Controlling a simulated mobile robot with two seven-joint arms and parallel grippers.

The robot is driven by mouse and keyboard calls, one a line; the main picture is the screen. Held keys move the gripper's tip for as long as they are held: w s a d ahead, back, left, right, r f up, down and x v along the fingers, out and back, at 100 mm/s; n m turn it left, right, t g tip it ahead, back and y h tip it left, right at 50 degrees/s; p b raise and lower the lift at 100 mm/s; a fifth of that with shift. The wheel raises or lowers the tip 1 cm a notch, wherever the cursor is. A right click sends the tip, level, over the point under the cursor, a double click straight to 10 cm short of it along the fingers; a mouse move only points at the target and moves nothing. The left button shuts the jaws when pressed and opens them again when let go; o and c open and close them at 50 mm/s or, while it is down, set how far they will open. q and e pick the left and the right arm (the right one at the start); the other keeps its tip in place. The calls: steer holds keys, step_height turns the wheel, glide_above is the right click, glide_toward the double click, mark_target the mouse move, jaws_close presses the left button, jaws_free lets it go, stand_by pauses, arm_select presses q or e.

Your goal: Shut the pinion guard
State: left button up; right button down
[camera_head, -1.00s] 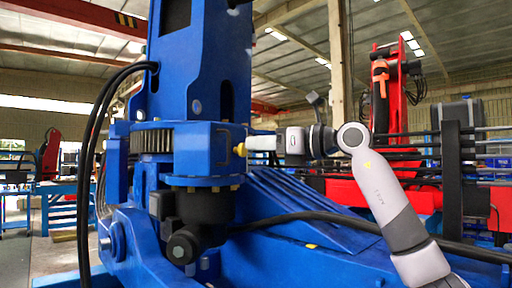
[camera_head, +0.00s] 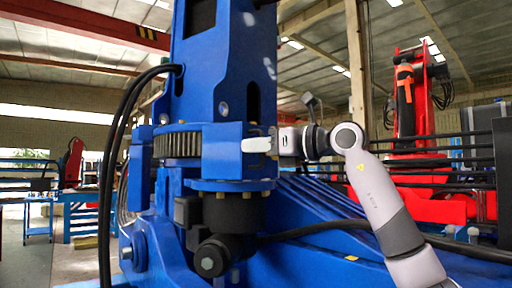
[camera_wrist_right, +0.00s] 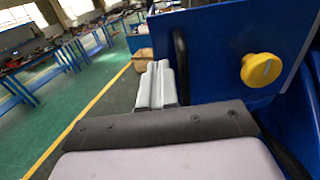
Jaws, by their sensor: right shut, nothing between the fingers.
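The pinion guard appears to be the blue box-like cover (camera_head: 221,152) beside the toothed ring (camera_head: 177,145) on the crane column; I cannot tell how far it stands open. In the right wrist view, a blue panel (camera_wrist_right: 225,45) with a yellow knob (camera_wrist_right: 262,69) and a dark curved handle (camera_wrist_right: 181,62) fills the upper right. My right gripper (camera_head: 246,145) is shut and empty, its pale fingers in front of the cover's right part in the head view. In the wrist view its fingers (camera_wrist_right: 158,70) are left of the handle; contact is unclear. My left gripper is out of view.
A dark motor (camera_head: 228,212) hangs below the cover. Black hoses (camera_head: 115,150) loop down at the left, and another runs low across the blue crane base (camera_head: 320,235). A red crane (camera_head: 420,190) stands behind at right. Green floor (camera_wrist_right: 60,120) shows left of the panel.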

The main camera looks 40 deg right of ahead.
mark_target(232, 147)
steer(key=p+x, duration=0.5)
steer(key=shift+w+a+r, duration=0.1)
steer(key=shift+a+r, duration=0.1)
steer(key=shift+r, duration=0.05)
steer(key=shift+w+f, duration=0.15)
steer(key=shift+w, duration=0.25)
